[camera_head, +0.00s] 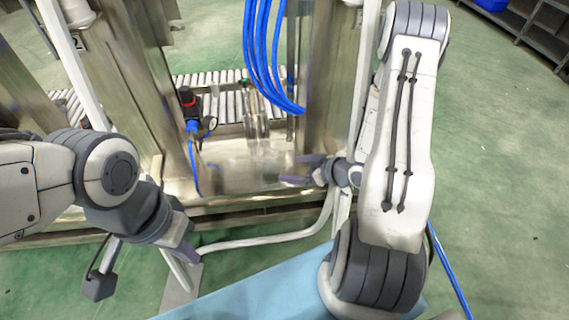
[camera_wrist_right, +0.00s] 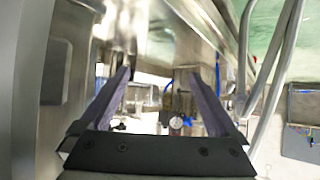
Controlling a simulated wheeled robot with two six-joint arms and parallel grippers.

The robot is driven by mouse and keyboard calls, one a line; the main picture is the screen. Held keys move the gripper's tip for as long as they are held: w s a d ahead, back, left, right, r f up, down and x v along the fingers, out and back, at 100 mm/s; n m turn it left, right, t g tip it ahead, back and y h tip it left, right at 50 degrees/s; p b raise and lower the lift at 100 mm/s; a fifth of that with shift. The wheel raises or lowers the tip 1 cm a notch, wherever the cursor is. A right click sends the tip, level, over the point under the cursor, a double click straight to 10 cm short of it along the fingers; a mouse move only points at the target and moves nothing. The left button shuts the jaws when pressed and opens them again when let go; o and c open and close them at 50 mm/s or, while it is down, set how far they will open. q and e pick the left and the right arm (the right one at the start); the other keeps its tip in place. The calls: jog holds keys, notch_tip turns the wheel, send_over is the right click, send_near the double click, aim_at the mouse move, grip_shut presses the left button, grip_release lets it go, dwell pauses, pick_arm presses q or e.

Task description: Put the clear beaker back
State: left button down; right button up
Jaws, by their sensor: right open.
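I cannot make out the clear beaker for certain in either view. A blurred, shiny upright shape (camera_head: 257,125) stands on the steel shelf in the head view, and I cannot tell what it is. My right gripper (camera_head: 298,170) reaches over the steel shelf (camera_head: 235,178) from the right, its fingers pointing left. In the right wrist view its two purple fingers (camera_wrist_right: 160,78) are spread, with nothing visible held between them. My left gripper (camera_head: 187,248) hangs at the lower left, in front of the steel frame. Its fingertips are too hidden to read.
Steel posts (camera_head: 335,70) stand on both sides of the shelf opening. Blue hoses (camera_head: 262,50) hang down above it. A red-and-black fitting (camera_head: 188,105) is at its left. A roller conveyor (camera_head: 225,100) runs behind. A light blue surface (camera_head: 270,292) lies in front.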

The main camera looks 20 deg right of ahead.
jog(key=s+a+r+n+g+h, duration=0.1)
jog(key=a+r+g+h, duration=0.2)
jog(key=a+r, duration=0.3)
jog(key=s+a+r+g+h, duration=0.2)
jog(key=a+r, duration=0.3)
jog(key=r, duration=0.1)
jog(key=s+a+r+g, duration=0.2)
jog(key=s+a+r, duration=0.1)
jog(key=s, duration=0.6)
jog(key=s+a+r+g, duration=0.2)
jog(key=s+a+r, duration=0.2)
jog(key=s, duration=0.5)
jog(key=shift+s+a+r+g+y, duration=0.2)
jog(key=shift+a+g+y, duration=0.15)
jog(key=shift+a, duration=0.75)
notch_tip(320, 180, up, 40)
jog(key=p, duration=3.9)
jog(key=shift+f+p, duration=0.2)
jog(key=shift+p, duration=0.1)
